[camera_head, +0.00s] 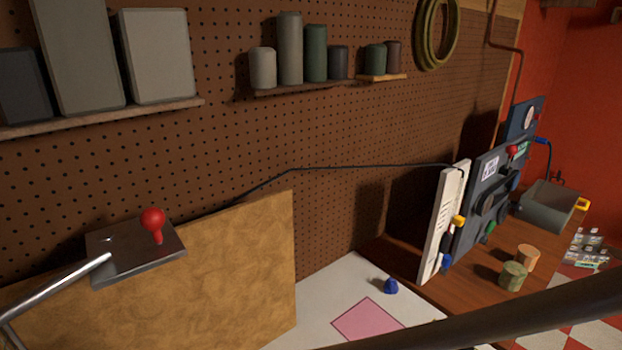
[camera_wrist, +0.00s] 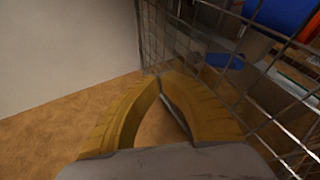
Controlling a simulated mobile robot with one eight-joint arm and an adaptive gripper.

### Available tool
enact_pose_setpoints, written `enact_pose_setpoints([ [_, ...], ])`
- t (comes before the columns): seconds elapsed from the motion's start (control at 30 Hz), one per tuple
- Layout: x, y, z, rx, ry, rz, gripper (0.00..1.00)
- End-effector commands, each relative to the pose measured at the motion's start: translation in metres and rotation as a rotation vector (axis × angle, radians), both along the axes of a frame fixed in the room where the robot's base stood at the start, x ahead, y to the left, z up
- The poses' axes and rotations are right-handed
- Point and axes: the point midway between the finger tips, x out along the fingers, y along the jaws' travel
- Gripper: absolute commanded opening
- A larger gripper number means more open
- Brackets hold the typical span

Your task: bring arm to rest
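My gripper (camera_wrist: 160,79) shows in the wrist view, with two curved yellow fingers on a grey body. The fingertips come together and nothing shows between them. It points toward a brown mottled surface (camera_wrist: 60,130), beside a dark wire mesh (camera_wrist: 240,65). I cannot tell whether the fingers touch the mesh. The gripper is not visible in the head view.
In the head view, a red knob (camera_head: 153,218) stands on a metal plate (camera_head: 120,262) by a tan panel (camera_head: 240,265). A blue object (camera_head: 391,286) lies on a white surface. Upright panels (camera_head: 443,225) and two small cylinders (camera_head: 513,276) stand on a wooden bench.

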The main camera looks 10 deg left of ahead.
Motion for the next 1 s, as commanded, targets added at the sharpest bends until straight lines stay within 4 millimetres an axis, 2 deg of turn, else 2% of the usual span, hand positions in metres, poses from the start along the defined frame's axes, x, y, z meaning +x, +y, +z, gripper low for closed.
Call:
enact_pose_setpoints([
  [0.1,0.003,-0.019,0.027,-0.001,0.001,-0.002,0.0],
  [0.33,0.008,-0.048,0.065,0.0,0.001,-0.003,0.0],
  [0.53,0.013,-0.061,0.078,-0.002,-0.002,-0.008,0.0],
  [0.67,0.045,-0.085,0.075,-0.009,-0.03,-0.08,0.0],
  [0.77,0.091,-0.127,0.067,-0.025,-0.073,-0.199,0.0],
  [0.87,0.14,-0.189,0.057,-0.055,-0.129,-0.352,0.0],
  [0.9,0.156,-0.216,0.053,-0.069,-0.152,-0.413,0.0],
  [0.97,0.176,-0.259,0.046,-0.095,-0.185,-0.507,0.0],
  [1.0,0.187,-0.288,0.041,-0.114,-0.206,-0.57,0.0],
])
